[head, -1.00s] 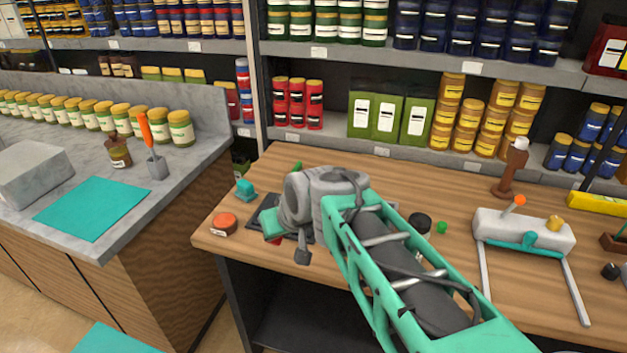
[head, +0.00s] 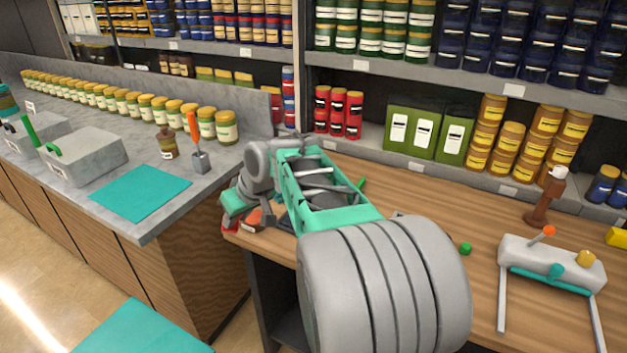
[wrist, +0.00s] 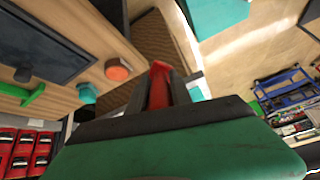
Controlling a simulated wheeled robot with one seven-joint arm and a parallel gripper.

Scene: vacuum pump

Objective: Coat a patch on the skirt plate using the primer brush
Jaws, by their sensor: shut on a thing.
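My gripper (head: 232,212) is at the left end of the wooden bench, near its edge. In the wrist view its dark fingers (wrist: 160,88) are shut on a narrow red thing (wrist: 159,72); only part of it shows, and I cannot tell if it is the primer brush. A tool with an orange handle (head: 193,126) stands in a small grey holder (head: 201,161) on the grey counter, apart from my gripper. A flat teal sheet (head: 141,193) lies on that counter; I cannot tell if it is the skirt plate.
The wooden bench (head: 488,228) carries an orange round piece (wrist: 118,70), a teal block (wrist: 87,93) and a dark tray (wrist: 40,48). A brown jar (head: 167,144) and grey boxes (head: 85,155) stand on the counter. Another teal sheet (head: 140,328) is on the floor. A gap separates counter and bench.

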